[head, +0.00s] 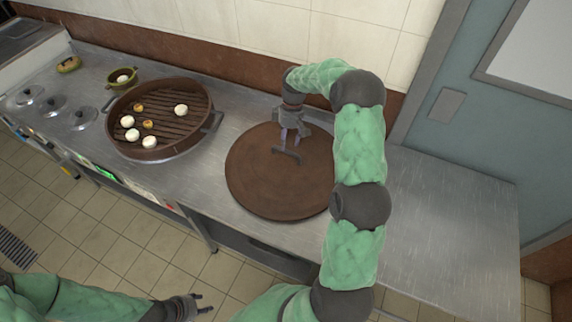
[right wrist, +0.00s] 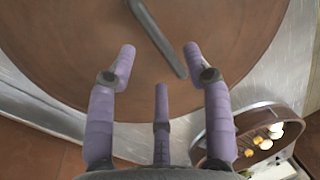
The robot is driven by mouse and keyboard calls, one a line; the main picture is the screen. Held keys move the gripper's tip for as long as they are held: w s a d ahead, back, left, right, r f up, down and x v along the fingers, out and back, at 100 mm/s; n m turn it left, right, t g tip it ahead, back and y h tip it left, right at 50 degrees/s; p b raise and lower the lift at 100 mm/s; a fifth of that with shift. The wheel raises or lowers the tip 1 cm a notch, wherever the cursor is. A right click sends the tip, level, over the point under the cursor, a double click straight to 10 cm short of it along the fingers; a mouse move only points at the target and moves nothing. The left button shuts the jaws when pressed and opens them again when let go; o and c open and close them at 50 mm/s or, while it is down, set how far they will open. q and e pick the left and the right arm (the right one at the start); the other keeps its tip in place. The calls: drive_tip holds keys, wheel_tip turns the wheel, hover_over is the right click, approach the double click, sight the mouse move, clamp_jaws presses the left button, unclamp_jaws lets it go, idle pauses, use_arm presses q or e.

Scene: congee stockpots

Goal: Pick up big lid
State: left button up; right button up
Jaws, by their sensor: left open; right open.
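The big lid (head: 262,180) is a round brown disc lying flat on the steel counter. Its dark bar handle (head: 286,156) stands near its middle. My right gripper (head: 290,140) is open over the lid, just behind the handle. In the right wrist view the lid (right wrist: 60,40) fills the upper part. There the handle (right wrist: 157,38) runs slantwise, its lower end close to the open fingers of the right gripper (right wrist: 160,60), with nothing between them. My left gripper (head: 202,303) is open and empty, low at the front, away from the counter.
A large round steamer pot (head: 160,152) with several white and yellow buns stands left of the lid. The counter right of the lid (head: 450,220) is clear. A tiled wall (head: 270,25) rises behind.

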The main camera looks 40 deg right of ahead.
sight(287, 151)
drive_tip(key=f, duration=0.1)
drive_tip(key=f+b, duration=0.1)
drive_tip(key=f, duration=0.1)
drive_tip(key=f+b, duration=0.1)
drive_tip(key=shift+s+a+f, duration=0.2)
drive_tip(key=shift+s+a, duration=0.1)
drive_tip(key=shift+a, duration=0.1)
drive_tip(key=shift+f, duration=0.4)
drive_tip(key=shift+f, duration=0.2)
drive_tip(key=shift+c, duration=0.3)
clamp_jaws()
